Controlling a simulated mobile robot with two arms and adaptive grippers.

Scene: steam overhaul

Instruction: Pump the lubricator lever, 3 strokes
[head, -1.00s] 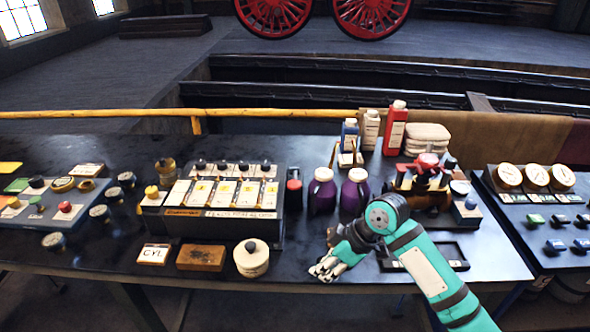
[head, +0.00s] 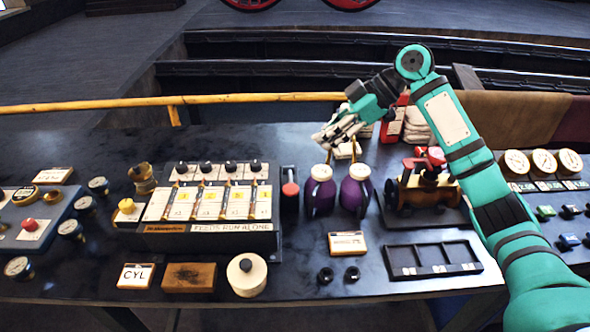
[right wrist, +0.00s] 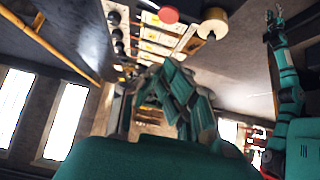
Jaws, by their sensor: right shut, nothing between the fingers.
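The lubricator (head: 205,240) is a dark box with several white feed panels and black knobs, left of centre in the head view. A lever with a red knob (head: 290,188) stands at its right end, in a dark upright housing. My right gripper (head: 326,140) is shut and empty. In the picture it is above and to the right of the lever, apart from it, over the tops of the purple cans. In the right wrist view a red disc (right wrist: 168,14) shows at the top. My left gripper (right wrist: 273,18) appears at that view's upper right, its jaws unclear.
Two purple cans (head: 320,190) stand right of the lever. A round cream tin (head: 247,275), a brown block (head: 189,277) and a CYL card (head: 136,276) lie in front. A yellow rail (head: 80,106) runs behind.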

